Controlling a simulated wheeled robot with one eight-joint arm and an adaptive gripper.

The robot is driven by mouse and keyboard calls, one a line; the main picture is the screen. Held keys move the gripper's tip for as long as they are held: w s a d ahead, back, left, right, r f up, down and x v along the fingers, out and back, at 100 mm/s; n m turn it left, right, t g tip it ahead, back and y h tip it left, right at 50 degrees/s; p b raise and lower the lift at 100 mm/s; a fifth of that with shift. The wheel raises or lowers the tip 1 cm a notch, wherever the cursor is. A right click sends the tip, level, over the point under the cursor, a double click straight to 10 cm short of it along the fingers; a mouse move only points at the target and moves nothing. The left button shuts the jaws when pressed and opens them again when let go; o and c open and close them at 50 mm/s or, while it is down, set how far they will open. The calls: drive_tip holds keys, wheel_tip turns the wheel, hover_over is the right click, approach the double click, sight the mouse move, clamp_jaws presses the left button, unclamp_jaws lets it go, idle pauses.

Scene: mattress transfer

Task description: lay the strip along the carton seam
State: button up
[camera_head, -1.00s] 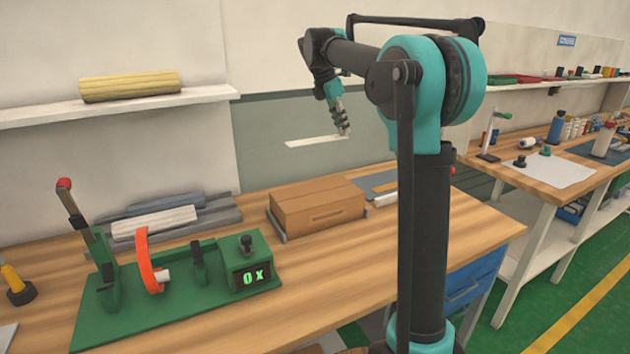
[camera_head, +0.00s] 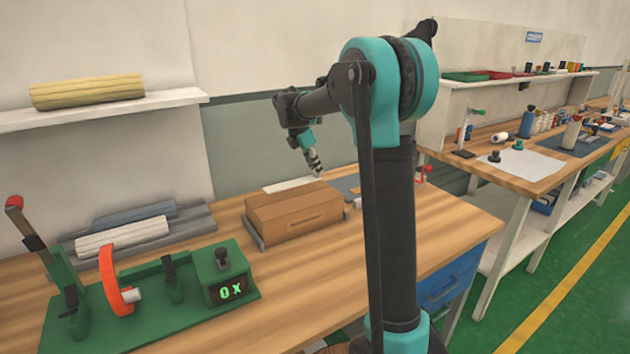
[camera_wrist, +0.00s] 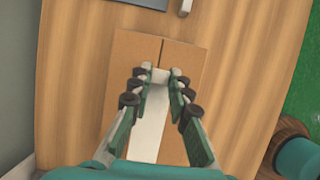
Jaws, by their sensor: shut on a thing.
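The brown carton (camera_head: 293,215) sits on the wooden bench; its top seam (camera_wrist: 162,52) shows in the wrist view. My gripper (camera_head: 316,172) is shut on one end of the white strip (camera_head: 288,184). In the wrist view my gripper (camera_wrist: 161,74) pinches the strip (camera_wrist: 149,128) between both fingertips. There the strip appears over the carton top (camera_wrist: 125,78), roughly in line with the seam but slightly tilted, and hides part of it. In the head view the strip shows just above the carton's far edge. I cannot tell whether it touches the carton.
A green fixture (camera_head: 150,312) with a lit display and an orange curved part stands at the left front. White and grey rolls (camera_head: 122,238) lie behind it. A yellow roll (camera_head: 87,91) rests on the wall shelf.

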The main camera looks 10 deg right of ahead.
sight(314, 177)
drive_tip(key=shift+f, duration=2.4)
drive_tip(key=o, duration=0.8)
drive_tip(key=shift+f, duration=0.1)
drive_tip(key=v, duration=1.2)
